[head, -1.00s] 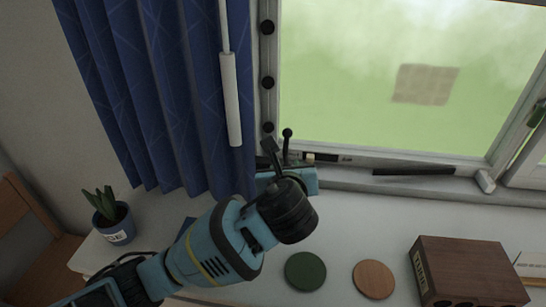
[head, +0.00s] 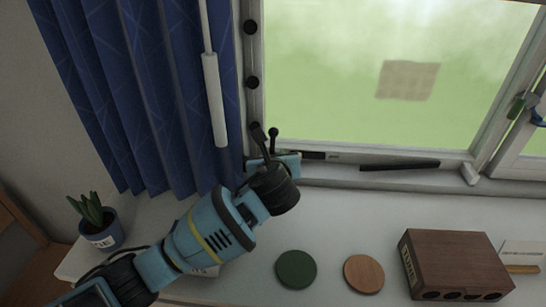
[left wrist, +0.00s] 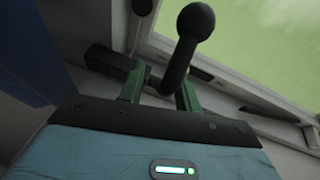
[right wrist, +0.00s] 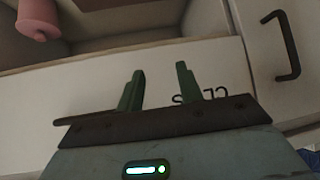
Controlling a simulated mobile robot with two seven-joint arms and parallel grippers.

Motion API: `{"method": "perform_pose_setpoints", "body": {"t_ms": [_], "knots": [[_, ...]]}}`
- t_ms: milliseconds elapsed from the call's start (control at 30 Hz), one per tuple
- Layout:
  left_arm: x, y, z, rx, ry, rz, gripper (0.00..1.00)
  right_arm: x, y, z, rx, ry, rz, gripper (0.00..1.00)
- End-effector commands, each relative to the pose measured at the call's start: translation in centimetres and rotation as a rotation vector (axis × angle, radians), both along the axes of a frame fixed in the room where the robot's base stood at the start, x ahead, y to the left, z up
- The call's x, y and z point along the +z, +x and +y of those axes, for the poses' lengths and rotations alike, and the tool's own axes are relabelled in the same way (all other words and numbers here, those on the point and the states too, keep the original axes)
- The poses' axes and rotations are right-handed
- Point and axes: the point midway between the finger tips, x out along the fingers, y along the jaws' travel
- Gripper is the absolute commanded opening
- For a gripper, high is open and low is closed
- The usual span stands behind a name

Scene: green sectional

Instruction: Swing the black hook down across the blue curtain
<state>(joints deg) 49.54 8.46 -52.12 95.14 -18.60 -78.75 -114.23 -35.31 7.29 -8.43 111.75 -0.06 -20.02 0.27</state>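The blue curtain (head: 135,90) hangs at the left of the window in the head view, and a dark blue patch shows at the left edge of the left wrist view (left wrist: 25,65). The black hook (head: 273,134) has a ball end and stands at the window's lower left corner, right of the curtain. In the left wrist view the hook (left wrist: 182,55) points up, with its lower part between the fingers of my left gripper (left wrist: 160,92). That gripper is open around it; finger contact is unclear. My right gripper (right wrist: 160,88) is open and empty before a white drawer front.
A white rod (head: 214,100) hangs beside the curtain. Black knobs (head: 252,82) line the window frame. The sill top holds a potted plant (head: 97,220), green disc (head: 296,270), wooden disc (head: 363,274) and wooden box (head: 455,262). A dark drawer handle (right wrist: 284,45) is near my right gripper.

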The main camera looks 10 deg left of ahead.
Motion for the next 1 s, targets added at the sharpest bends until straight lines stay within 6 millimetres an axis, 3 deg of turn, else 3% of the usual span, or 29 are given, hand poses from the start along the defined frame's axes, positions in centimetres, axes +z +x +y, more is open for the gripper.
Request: {"method": "perform_pose_setpoints", "body": {"t_ms": [233, 500, 1000], "knots": [[-0.02, 0.07, 0.0, 0.0, 0.0, 0.0, 0.33, -0.01, -0.01, 0.0, 0.0, 0.0, 0.0, 0.36], [-0.02, 0.05, 0.02, 0.0, 0.0, 0.0, 0.0, -0.01, -0.01, 0.0, 0.0, 0.0, 0.0, 0.36], [-0.74, -0.59, 0.16, 0.003, 0.004, -0.091, 0.0, 0.0, 0.0, 0.0, 0.0, 0.0, 0.0, 0.36]]}}
